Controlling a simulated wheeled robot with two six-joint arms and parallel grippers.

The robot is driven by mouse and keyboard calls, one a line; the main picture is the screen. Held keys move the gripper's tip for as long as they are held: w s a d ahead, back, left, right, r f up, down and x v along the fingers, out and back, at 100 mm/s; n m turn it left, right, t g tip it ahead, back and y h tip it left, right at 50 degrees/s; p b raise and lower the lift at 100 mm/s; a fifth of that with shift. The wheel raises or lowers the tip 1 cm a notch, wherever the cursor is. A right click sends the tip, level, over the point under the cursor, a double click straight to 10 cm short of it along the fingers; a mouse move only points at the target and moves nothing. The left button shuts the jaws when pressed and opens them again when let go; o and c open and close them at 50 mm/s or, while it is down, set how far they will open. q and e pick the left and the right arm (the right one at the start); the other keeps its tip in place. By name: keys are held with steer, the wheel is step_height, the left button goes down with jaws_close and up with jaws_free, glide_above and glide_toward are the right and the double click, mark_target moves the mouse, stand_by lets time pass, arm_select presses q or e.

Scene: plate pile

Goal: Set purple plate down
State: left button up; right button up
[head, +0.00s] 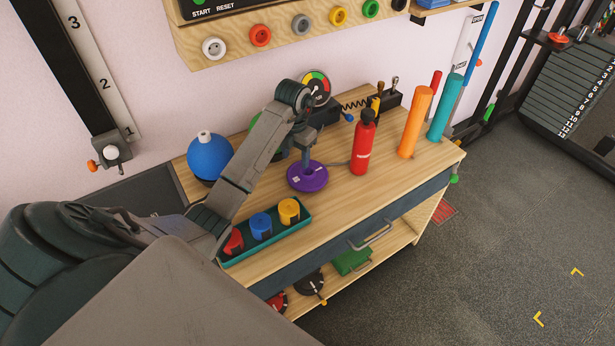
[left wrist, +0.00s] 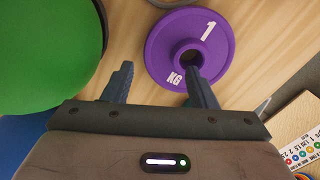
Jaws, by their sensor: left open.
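The purple plate (head: 316,182) lies flat on the wooden bench top, right of the blue ball. In the left wrist view the purple plate (left wrist: 216,58) shows its "1 KG" marking and its central hub hole. My left gripper (head: 307,158) is above the plate, pointing down, with its arm coming in from the left. In the left wrist view the left gripper (left wrist: 158,72) is open with nothing held between its fingers. One finger overlaps the hub in the picture and the other is beyond the rim; contact cannot be told. My right gripper is not in view.
A green round object (left wrist: 50,50) is close beside the gripper. A red bottle (head: 362,148) stands just right of the plate. The blue ball (head: 209,156) is left. A teal tray (head: 265,245) of coloured weights is in front. Orange (head: 414,122) and teal (head: 444,106) cylinders stand further right.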

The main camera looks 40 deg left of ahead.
mark_target(297, 168)
arm_select(q)
step_height(297, 168, down, 2)
steer(key=shift+w+d+f, duration=0.1)
steer(key=shift+w, duration=0.05)
steer(key=shift+w+f, duration=0.1)
steer(key=shift+f, duration=1.3)
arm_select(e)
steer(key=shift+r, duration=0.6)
arm_select(q)
steer(key=shift+c, duration=0.2)
steer(key=c, duration=1.1)
steer(key=shift+w+r, duration=0.1)
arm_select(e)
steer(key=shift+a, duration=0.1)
